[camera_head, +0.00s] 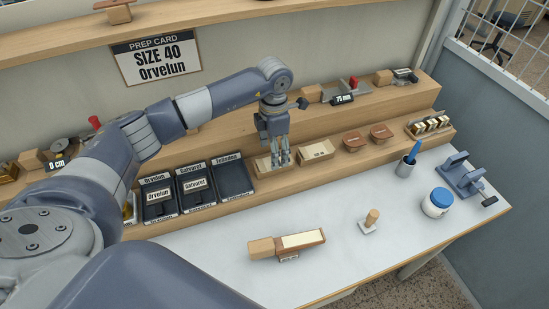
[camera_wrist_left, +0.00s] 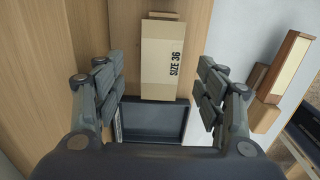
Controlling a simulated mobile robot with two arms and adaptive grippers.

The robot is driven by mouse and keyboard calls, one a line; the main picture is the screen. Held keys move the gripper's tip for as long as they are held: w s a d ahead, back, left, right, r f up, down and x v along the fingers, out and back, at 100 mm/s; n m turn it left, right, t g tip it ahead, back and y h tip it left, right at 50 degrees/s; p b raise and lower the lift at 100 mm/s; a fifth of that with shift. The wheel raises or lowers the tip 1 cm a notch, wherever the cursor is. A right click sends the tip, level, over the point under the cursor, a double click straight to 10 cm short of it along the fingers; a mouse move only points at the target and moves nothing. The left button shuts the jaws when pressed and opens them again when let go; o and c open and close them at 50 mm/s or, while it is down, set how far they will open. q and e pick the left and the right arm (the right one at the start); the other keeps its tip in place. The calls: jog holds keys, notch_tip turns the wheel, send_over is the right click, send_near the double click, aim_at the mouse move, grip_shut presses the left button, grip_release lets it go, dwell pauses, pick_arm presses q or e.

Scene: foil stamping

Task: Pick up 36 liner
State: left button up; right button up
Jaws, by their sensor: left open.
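The size 36 liner (camera_wrist_left: 163,62) is a cream block with dark "SIZE 36" print, lying on the wooden step in the left wrist view. In the head view its left part (camera_head: 262,166) shows behind my left gripper (camera_head: 281,156). My left gripper is open and empty, its fingers pointing down at the liner. In the left wrist view the open fingers (camera_wrist_left: 160,92) stand wide on both sides of the liner's near end; I cannot tell how high above it they are. My right gripper is not in view.
A black tray (camera_head: 245,190) lies just left of the liner. A similar cream block (camera_head: 316,146) and brown pieces (camera_head: 354,137) sit to the right on the step. A wooden tool with a cream face (camera_head: 303,240) lies on the white table (camera_head: 215,260). A "SIZE 40" card (camera_head: 158,77) hangs behind.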

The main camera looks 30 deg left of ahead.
pick_arm(q)
notch_tip(320, 180, down, 2)
jog(key=shift+p, duration=0.3)
jog(key=shift+f, duration=0.35)
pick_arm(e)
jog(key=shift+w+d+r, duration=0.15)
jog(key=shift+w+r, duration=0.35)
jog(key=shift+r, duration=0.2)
pick_arm(q)
jog(key=c, duration=0.8)
jog(key=shift+r, duration=0.1)
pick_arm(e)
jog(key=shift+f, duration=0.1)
